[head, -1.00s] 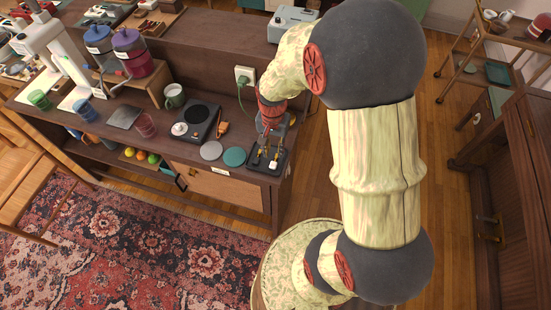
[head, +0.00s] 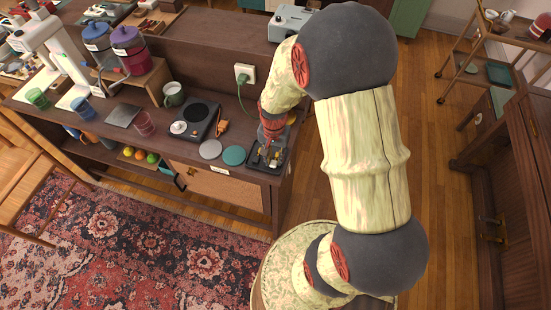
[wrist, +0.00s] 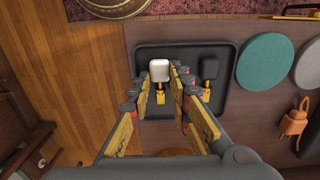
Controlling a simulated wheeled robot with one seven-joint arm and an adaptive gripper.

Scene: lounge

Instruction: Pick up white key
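The white key (wrist: 160,70) lies in a dark tray (wrist: 231,105) in the wrist view, with a white head and a yellow shaft. A second key, with a black head (wrist: 210,69) and a yellow shaft, lies to its right in the same tray. My gripper (wrist: 162,87) is open, its fingers on either side of the white key, with the white head showing between and beyond the tips. I cannot tell whether they touch it. In the head view my gripper (head: 264,155) is down at the tray (head: 283,155) and covers much of it; the keys are hard to make out there.
Next to the tray lie a teal disc (head: 234,155) and a grey disc (head: 210,149). An orange object (head: 222,127) and a black device with a round plate (head: 199,115) stand further left. The counter's edge is close to the tray's right side, with wooden floor beyond.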

